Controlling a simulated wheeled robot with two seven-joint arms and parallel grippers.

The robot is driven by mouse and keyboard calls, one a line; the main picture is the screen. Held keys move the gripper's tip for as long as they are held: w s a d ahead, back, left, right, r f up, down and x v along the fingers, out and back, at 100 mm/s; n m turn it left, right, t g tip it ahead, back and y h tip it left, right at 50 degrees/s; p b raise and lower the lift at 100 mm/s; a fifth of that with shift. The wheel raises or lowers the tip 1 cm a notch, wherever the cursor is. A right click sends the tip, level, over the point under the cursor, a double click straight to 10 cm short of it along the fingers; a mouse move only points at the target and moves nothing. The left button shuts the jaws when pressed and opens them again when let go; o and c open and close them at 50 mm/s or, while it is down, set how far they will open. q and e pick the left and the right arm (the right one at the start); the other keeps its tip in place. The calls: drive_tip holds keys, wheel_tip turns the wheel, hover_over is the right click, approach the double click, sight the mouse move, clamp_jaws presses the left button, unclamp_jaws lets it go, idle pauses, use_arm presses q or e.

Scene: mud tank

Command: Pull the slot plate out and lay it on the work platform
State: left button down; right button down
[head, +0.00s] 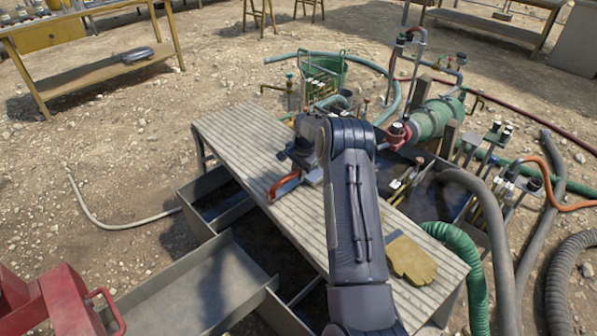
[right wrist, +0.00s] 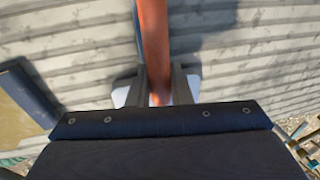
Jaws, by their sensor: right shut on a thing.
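My right gripper (head: 299,172) is low over the grey ribbed work platform (head: 240,130). It is shut on an orange bar (head: 284,187), which sticks out to the left of the gripper close above the platform. In the right wrist view the orange bar (right wrist: 153,45) runs between the two fingers (right wrist: 158,90), with the ribbed platform (right wrist: 70,45) behind it. I cannot tell whether the bar belongs to the slot plate; no other part of a plate shows clearly. My right forearm hides part of the platform. My left gripper is not in view.
A yellow glove (head: 411,261) lies on the platform's near right end. Open metal tanks (head: 205,290) are at the left and beneath. Green pump (head: 435,118), valves and hoses (head: 490,225) crowd the right. A red metal piece (head: 65,300) is at bottom left. The platform's far left part is clear.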

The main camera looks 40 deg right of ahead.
drive_tip(key=shift+w+f+b, duration=0.1)
drive_tip(key=shift+f+b, duration=0.2)
idle(0.4)
drive_tip(key=c, duration=1.2)
unclamp_jaws()
drive_tip(key=shift+c, duration=0.2)
drive_tip(key=shift+s+f, duration=0.15)
drive_tip(key=shift+s, duration=0.05)
wheel_tip(320, 180, up, 8)
drive_tip(key=s, duration=0.1)
drive_tip(key=shift+s, duration=0.15)
